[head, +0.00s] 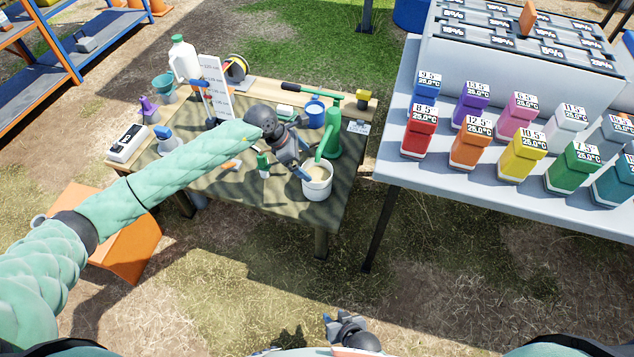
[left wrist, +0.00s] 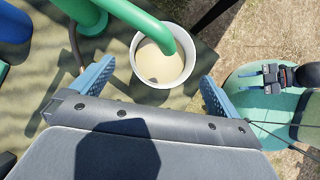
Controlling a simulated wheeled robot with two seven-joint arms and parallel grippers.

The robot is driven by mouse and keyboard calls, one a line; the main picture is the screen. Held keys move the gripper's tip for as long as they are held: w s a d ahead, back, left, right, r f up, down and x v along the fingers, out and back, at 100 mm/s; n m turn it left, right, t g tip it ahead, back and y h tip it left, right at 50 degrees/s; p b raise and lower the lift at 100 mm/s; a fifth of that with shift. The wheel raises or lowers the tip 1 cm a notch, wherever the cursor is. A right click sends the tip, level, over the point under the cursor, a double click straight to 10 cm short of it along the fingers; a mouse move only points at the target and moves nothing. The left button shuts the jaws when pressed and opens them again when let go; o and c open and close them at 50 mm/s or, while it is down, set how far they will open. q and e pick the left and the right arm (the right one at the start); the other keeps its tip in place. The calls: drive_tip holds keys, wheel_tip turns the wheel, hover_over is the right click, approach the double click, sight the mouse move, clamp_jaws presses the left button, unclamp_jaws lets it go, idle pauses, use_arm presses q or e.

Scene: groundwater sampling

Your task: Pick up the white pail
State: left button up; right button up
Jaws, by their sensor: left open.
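The white pail (head: 317,184) stands upright at the front right corner of the low table, with pale beige contents. In the left wrist view the pail (left wrist: 136,66) lies just beyond and between my finger tips, and the green spout crosses over its opening. My left gripper (head: 303,165) is open and empty, just above and beside the pail's left rim; its fingers (left wrist: 155,85) are spread wide. I cannot tell whether a finger touches the pail. My right gripper (head: 344,318) is low at the bottom of the head view, away from the table, and looks open and empty.
The green hand pump (head: 333,133) stands right behind the pail. A blue mug (head: 315,115) and a small green-capped bottle (head: 263,165) are close by. A grey table (head: 450,175) with several coloured bottles stands to the right. Grass in front is clear.

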sight(314, 169)
use_arm(q)
drive_tip(key=x, duration=0.6)
drive_tip(key=shift+s+f, duration=0.1)
drive_tip(key=shift+s, duration=0.05)
drive_tip(key=shift+c, duration=0.4)
drive_tip(key=c, duration=1.4)
drive_tip(key=shift+c, duration=1)
drive_tip(key=shift+r, duration=0.2)
